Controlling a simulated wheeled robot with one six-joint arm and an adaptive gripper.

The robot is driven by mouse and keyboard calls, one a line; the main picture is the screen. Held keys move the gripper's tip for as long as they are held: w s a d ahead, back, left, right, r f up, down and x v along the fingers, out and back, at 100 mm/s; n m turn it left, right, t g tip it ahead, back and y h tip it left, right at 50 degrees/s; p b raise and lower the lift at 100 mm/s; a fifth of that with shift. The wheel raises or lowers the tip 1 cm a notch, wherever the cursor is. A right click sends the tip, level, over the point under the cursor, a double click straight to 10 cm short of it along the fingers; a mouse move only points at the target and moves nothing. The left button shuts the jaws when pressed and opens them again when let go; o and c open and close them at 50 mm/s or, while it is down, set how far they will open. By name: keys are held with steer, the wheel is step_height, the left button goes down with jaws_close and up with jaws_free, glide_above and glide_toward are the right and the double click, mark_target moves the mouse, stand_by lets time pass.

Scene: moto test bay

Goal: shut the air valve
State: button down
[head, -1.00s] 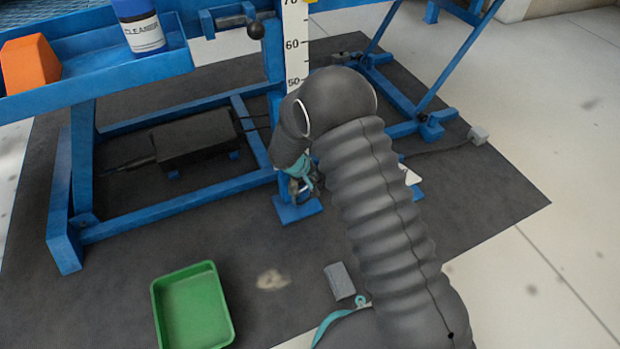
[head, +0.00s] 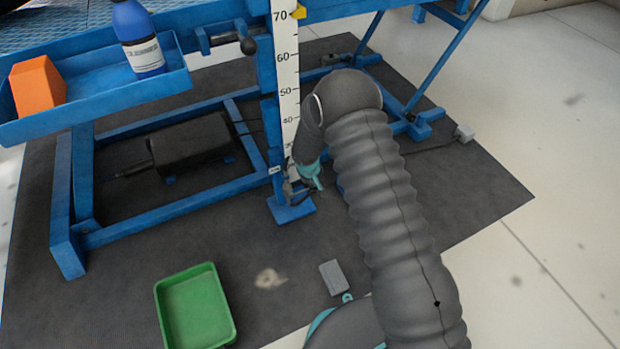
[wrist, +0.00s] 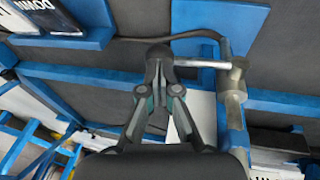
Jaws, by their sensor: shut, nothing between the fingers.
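The air valve (wrist: 236,82) shows in the wrist view as a metal body on a blue post, on a dark hose or pipe. Its pale lever (wrist: 203,63) points left across the picture, square to the post. My gripper (wrist: 158,60) is shut and empty, its fingertips at the left end of this lever. I cannot tell whether they touch it. In the head view my gripper (head: 314,182) is low beside the post's foot, partly behind my arm, and the valve there is too small and covered to make out.
A blue frame stands over the dark mat with a height scale (head: 286,70) on its post. A blue tray (head: 100,104) holds a bottle (head: 138,38) and an orange block (head: 38,86). A green bin (head: 196,308) and a grey box (head: 337,278) lie on the floor in front.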

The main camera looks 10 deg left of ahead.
steer(key=shift+f, duration=0.2)
stand_by(0.4)
steer(key=p+v, duration=0.2)
steer(key=v, duration=1.2)
steer(key=shift+d, duration=0.15)
